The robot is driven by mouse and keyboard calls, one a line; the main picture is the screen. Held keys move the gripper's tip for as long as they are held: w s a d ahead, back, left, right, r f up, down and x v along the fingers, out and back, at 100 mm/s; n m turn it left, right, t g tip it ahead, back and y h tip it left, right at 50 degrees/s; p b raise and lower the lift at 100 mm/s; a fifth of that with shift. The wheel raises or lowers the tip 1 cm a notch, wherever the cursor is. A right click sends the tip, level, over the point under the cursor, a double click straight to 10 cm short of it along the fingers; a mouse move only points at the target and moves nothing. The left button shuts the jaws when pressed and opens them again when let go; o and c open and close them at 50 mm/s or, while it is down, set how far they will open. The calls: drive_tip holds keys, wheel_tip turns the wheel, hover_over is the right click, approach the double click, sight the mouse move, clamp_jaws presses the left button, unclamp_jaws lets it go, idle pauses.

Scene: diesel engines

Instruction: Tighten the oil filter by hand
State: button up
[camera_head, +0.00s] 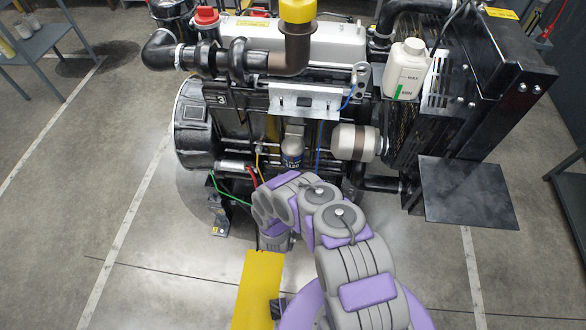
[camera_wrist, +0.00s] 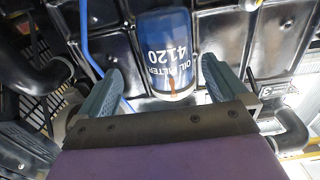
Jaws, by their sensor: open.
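The oil filter (camera_wrist: 168,55) is a blue and white canister marked "OIL FILTER 4120", hanging from the underside of the engine in the wrist view. In the head view its lower part (camera_head: 292,152) shows on the engine's front, just above my arm. My gripper (camera_wrist: 162,80) is open, with one grey-blue finger to the left of the filter and one to the right. Visible gaps separate both fingers from it in the picture. I cannot tell the depth between them. In the head view the fingers are hidden behind my arm.
The diesel engine (camera_head: 270,50) fills the upper middle. A blue cable (camera_wrist: 84,40) runs left of the filter. A white bottle (camera_head: 407,70) sits near the radiator (camera_head: 480,90). A black plate (camera_head: 465,190) juts out at right. The floor at left (camera_head: 90,180) is mostly clear.

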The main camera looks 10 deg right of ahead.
sight(294, 167)
drive_tip(key=shift+w+a+f, duration=0.1)
drive_tip(key=shift+w+a, duration=0.25)
drive_tip(key=shift+w, duration=0.25)
drive_tip(key=shift+w+a, duration=0.3)
drive_tip(key=shift+w, duration=0.25)
drive_tip(key=w+d, duration=0.3)
drive_tip(key=shift+w+d, duration=0.15)
drive_tip(key=shift+w, duration=0.15)
drive_tip(key=shift+w+a+b, duration=0.2)
drive_tip(key=shift+w, duration=0.55)
drive_tip(key=shift+w+a+b, duration=0.15)
drive_tip(key=shift+w+a, duration=0.05)
drive_tip(key=shift+w, duration=0.5)
drive_tip(key=shift+x, duration=0.8)
drive_tip(key=shift+d, duration=0.6)
drive_tip(key=shift+a, duration=0.3)
drive_tip(key=shift+c, duration=0.8)
drive_tip(key=shift+d, duration=0.2)
drive_tip(key=c, duration=1)
